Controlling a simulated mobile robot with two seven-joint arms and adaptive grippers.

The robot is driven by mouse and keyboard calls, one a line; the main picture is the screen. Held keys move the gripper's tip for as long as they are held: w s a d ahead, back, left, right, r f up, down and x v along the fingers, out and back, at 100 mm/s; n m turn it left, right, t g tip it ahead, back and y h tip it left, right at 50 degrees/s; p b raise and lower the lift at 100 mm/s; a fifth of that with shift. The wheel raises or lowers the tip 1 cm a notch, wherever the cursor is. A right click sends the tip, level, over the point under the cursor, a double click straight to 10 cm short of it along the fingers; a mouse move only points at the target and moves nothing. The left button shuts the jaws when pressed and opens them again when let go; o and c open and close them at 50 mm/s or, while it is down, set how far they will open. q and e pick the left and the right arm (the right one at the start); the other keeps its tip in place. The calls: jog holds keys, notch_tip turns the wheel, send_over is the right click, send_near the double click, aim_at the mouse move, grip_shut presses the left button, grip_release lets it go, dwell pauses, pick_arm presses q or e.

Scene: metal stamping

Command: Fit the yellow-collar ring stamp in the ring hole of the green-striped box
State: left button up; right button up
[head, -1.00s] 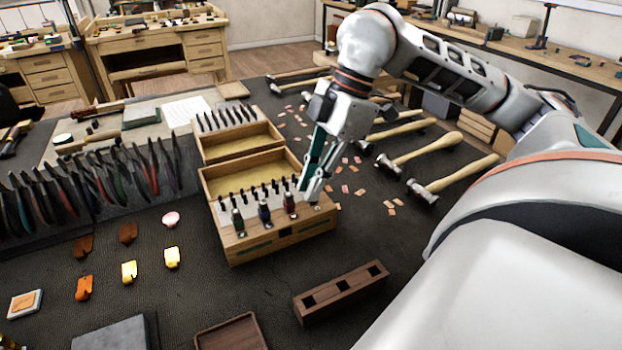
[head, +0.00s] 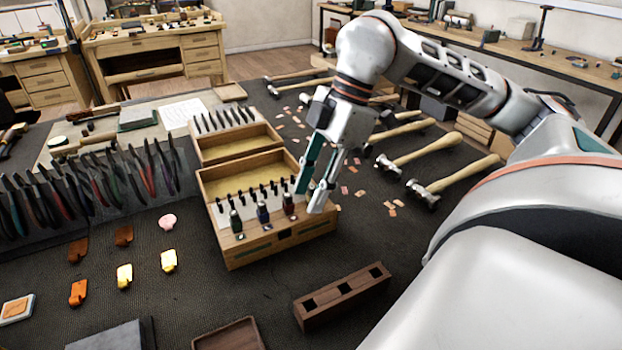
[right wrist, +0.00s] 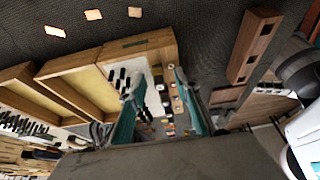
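The wooden box with green stripes on its front (head: 262,250) stands open at the centre of the head view. Stamps with green (head: 236,222), blue (head: 263,212) and red (head: 289,205) collars stand in its front ledge, with a row of dark punches behind. It also shows in the right wrist view (right wrist: 138,45). My right gripper (head: 312,193) is open above the right end of this ledge. In the right wrist view its two fingers (right wrist: 160,105) are apart, with stamp tops between and beyond them. I cannot make out a yellow collar or the ring hole. My left gripper is not in view.
A dark wooden block with square holes (head: 342,297) lies in front of the box. Hammers (head: 425,152) and copper pieces lie to the right, a plier rack (head: 95,190) to the left.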

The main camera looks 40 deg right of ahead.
jog(key=v, duration=1.2)
dwell(0.6)
